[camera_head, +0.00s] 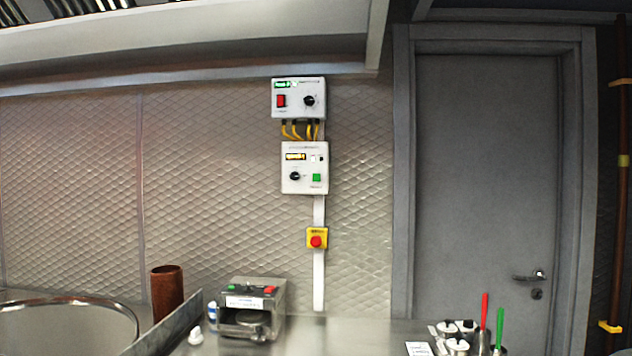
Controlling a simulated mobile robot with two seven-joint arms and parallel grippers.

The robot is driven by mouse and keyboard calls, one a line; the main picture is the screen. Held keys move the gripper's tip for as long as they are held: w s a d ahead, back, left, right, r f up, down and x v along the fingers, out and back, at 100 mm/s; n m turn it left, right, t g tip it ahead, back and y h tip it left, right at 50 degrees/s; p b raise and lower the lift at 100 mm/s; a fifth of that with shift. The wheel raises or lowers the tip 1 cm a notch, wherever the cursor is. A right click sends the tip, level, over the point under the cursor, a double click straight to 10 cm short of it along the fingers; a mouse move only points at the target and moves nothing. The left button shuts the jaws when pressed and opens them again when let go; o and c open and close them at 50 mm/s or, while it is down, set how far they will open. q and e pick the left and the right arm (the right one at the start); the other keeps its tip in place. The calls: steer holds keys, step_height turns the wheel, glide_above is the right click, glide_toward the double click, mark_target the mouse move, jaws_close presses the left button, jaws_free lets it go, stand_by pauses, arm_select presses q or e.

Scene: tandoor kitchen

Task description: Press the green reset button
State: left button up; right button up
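A green button (317,178) sits at the lower right of the lower white control box (304,167) on the quilted metal wall. That box also has a lit amber display and a black knob. The lettering by the button is too small to read. A small green button (242,288) also shows on top of a metal device (251,308) on the counter, beside a red one. Neither of my grippers is in view.
An upper white box (298,98) has a red switch and yellow cables below. A yellow box with a red button (316,238) hangs lower. A copper cylinder (166,292), a round metal rim (62,306) and several containers (457,338) stand in front. A grey door (485,190) is right.

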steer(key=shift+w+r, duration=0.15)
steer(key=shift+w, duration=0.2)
